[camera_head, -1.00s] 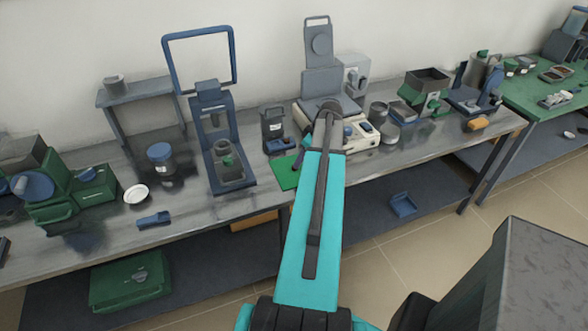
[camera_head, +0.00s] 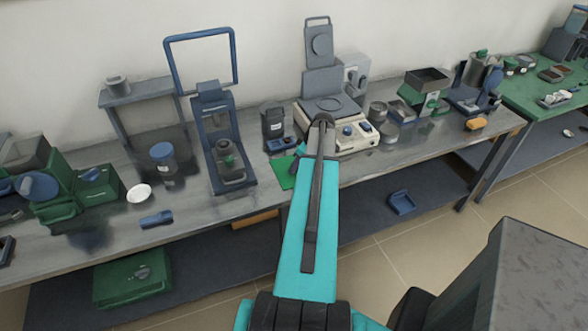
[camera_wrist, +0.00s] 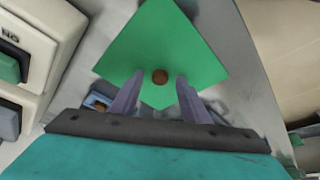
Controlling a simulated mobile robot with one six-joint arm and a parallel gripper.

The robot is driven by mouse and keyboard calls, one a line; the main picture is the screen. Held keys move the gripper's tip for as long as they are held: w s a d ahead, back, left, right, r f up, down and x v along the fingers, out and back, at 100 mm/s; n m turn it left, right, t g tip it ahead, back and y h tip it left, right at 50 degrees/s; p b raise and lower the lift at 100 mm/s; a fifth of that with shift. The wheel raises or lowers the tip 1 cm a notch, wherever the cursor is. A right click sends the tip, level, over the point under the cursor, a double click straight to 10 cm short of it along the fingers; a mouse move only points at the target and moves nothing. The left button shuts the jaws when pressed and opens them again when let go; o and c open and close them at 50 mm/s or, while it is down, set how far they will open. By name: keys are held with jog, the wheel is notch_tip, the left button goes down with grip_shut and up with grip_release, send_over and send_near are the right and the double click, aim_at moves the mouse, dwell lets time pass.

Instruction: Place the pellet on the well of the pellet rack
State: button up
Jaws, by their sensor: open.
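A small round brown thing (camera_wrist: 160,76), which looks like the pellet, is on a flat green square (camera_wrist: 165,40) in the wrist view. I cannot tell whether it lies in a well or whether the green square is the pellet rack. My gripper (camera_wrist: 160,77) is open, with one grey-purple finger on each side of the brown thing and gaps between. How high the fingertips are above the green surface is unclear. In the head view the green square (camera_head: 283,173) lies near the front edge of the bench, partly covered by my arm, and the brown thing cannot be made out.
A cream balance (camera_head: 352,135) stands right behind my arm, and its side fills the left of the wrist view. A blue-framed press (camera_head: 225,150) and a dark canister (camera_head: 273,122) stand to the left. The bench front edge (camera_head: 255,208) is close.

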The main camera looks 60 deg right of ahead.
grip_shut()
dwell(0.3)
jog(key=shift+r, duration=0.1)
jog(key=shift+r+b, duration=0.95)
jog(key=shift+r, duration=0.4)
jog(key=s+a+r+b, duration=0.1)
jog(key=s+a+b, duration=0.5)
jog(key=s, duration=0.5)
jog(key=shift+a+r, duration=0.25)
jog(key=shift+a, duration=0.75)
jog(key=shift+s+b, duration=0.15)
jog(key=shift+b, duration=0.5)
